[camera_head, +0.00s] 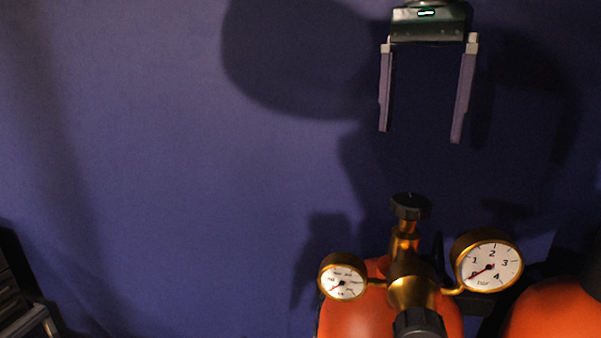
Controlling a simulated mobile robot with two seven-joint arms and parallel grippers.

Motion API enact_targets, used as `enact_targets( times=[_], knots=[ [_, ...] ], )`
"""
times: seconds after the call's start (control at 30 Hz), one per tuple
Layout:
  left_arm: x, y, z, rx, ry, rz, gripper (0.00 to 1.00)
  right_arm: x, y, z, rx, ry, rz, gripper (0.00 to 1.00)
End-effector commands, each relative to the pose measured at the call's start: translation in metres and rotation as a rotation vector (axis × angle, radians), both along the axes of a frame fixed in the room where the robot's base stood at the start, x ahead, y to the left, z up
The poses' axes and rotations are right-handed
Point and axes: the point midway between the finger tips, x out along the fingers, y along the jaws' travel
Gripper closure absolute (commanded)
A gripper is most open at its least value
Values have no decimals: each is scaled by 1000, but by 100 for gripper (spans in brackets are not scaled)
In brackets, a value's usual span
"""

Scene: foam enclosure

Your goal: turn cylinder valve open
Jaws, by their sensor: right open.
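An orange gas cylinder (352,318) stands at the bottom centre right, cut off by the lower edge. A brass valve body (405,245) rises from its top, with a dark round knob (410,206) on its upper end. A small gauge (342,283) sits on the left of the valve and a larger gauge (488,266) on the right; both needles point to the lower left. A second black knob (418,323) faces the camera at the bottom. My right gripper (420,137) is open and empty, pointing down, above the upper knob in the picture and apart from it. My left gripper is not in view.
A second orange cylinder (555,310) is at the lower right, partly cut off. A dark object (20,295) is at the lower left edge. A plain blue wall (180,170) fills the background, with shadows on it. The left and middle are clear.

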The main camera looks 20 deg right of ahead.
Motion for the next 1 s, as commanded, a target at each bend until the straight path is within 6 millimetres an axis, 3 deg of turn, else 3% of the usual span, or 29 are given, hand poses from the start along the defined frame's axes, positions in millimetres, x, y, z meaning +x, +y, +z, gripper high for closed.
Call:
enact_targets(
  times=[0.17,0.4,0.6,1.0],
  knots=[
    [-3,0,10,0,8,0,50,-1,0,-14,0,6,0,3],
    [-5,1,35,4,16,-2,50,-1,0,-58,0,7,-1,3],
    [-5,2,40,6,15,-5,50,-1,0,-89,0,4,2,3],
    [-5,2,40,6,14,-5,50,0,0,-98,-1,-1,2,6]
  ],
)
